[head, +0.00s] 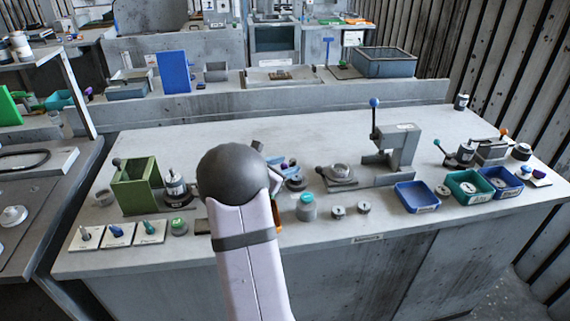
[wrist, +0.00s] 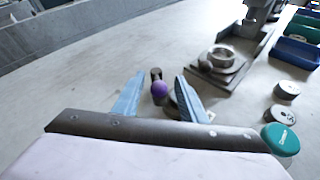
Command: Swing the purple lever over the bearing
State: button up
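A purple ball knob (wrist: 160,88), which looks like the lever's end, shows in the wrist view beside a dark upright post (wrist: 155,74). My gripper (wrist: 159,77) has two pale blue fingers spread apart, with the knob between them in the picture; I see no contact. A dark round part (wrist: 178,102) is partly hidden behind the right finger; I cannot tell whether it is the bearing. A metal ring (wrist: 221,57) sits on a grey plate to the right. In the head view my own arm hides most of the gripper; the purple knob (head: 293,167) shows small near the fingers.
A teal-lidded jar (head: 307,207) and two small metal discs (head: 338,211) stand to the right. The grey ring fixture (head: 340,174) and a press with a blue-knobbed lever (head: 397,148) stand beyond. A green frame (head: 137,187) is at left. The bench's back middle is clear.

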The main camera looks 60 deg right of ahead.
jog(key=shift+r, duration=0.15)
notch_tip(320, 180, up, 10)
jog(key=shift+f, duration=0.1)
dwell(0.4)
